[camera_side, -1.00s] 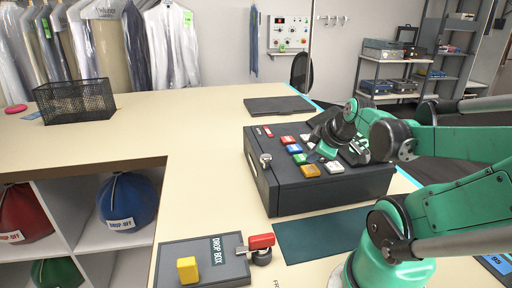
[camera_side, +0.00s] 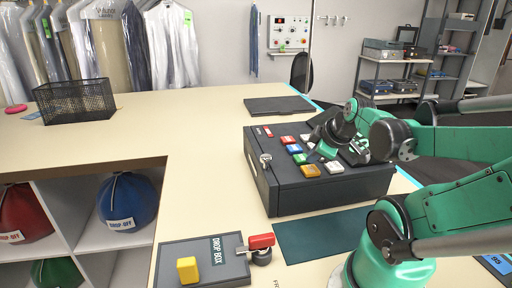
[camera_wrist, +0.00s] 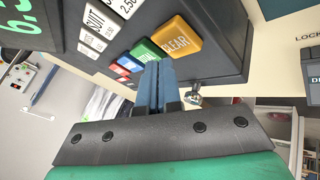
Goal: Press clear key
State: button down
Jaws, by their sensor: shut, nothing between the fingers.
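The clear key is an orange key with its label readable in the wrist view (camera_wrist: 176,40); it also shows at the near edge of the key rows in the side view (camera_side: 310,171). It sits on the dark grey register (camera_side: 330,194). My gripper (camera_wrist: 156,66) is shut and empty, its blue fingertips beside the lower edge of the clear key and close to a green key (camera_wrist: 146,50). In the side view my gripper (camera_side: 315,156) hangs over the keys. Whether the tips touch any key I cannot tell.
A small metal lock (camera_side: 265,161) is on the register's left side. A drop box plate (camera_side: 205,262) with a yellow block lies in front. The counter to the left is mostly clear.

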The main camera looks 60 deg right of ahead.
aim_at(312, 169)
jog(key=shift+f, duration=0.1)
dwell(0.7)
jog(key=shift+f, duration=0.3)
jog(key=shift+f, duration=0.4)
dwell(0.6)
jog(key=shift+r, duration=0.8)
jog(key=shift+r, duration=2.55)
